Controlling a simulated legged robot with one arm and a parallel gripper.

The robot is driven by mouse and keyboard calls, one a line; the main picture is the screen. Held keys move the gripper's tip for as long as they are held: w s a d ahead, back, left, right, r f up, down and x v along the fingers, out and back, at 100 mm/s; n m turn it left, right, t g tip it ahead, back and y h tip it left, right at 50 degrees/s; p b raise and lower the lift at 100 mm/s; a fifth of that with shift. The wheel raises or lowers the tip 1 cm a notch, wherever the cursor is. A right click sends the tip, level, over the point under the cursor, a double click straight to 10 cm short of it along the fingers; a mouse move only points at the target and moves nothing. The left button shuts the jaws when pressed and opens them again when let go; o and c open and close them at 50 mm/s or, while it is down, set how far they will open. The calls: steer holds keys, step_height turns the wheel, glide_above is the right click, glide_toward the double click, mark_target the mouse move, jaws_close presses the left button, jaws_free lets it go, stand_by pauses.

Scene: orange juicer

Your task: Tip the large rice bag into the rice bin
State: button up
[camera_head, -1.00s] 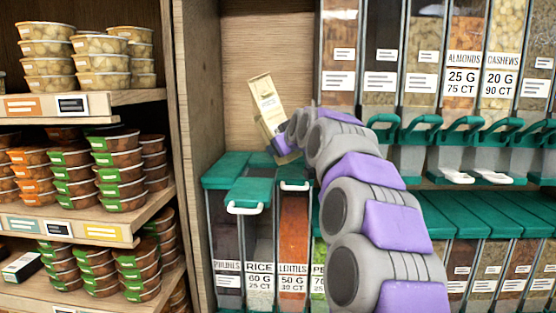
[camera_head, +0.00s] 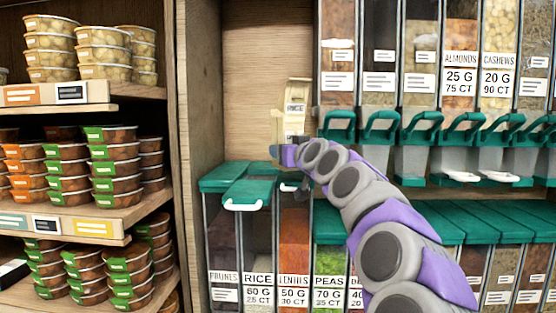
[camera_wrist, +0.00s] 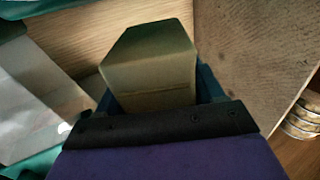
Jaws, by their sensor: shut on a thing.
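In the wrist view the bag (camera_wrist: 150,65) shows as a plain tan block between the dark fingers of my gripper (camera_wrist: 158,95). The rice bin (camera_head: 258,270) is a clear bin labelled RICE in the lower row. A green lid with a white handle (camera_head: 245,205) juts out at its top. I cannot tell whether its mouth is open.
The prunes bin (camera_head: 223,260) is on the left of the rice bin, and the lentils bin (camera_head: 294,250) is on the right. Upper dispensers with green levers (camera_head: 385,127) hang at the right. A wooden divider (camera_head: 198,90) and shelves of tubs (camera_head: 113,165) stand at the left.

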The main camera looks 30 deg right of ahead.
steer(key=shift+s, duration=0.1)
stand_by(0.4)
steer(key=shift+s+a+f+b, duration=0.15)
steer(key=shift+s+a+b, duration=0.15)
steer(key=shift+s+a, duration=0.5)
steer(key=shift+s, duration=0.5)
steer(key=shift+s+a+b, duration=0.45)
steer(key=shift+s+a, duration=0.2)
steer(key=shift+s, duration=0.15)
steer(key=shift+s+a, duration=0.8)
steer(key=shift+s, duration=0.3)
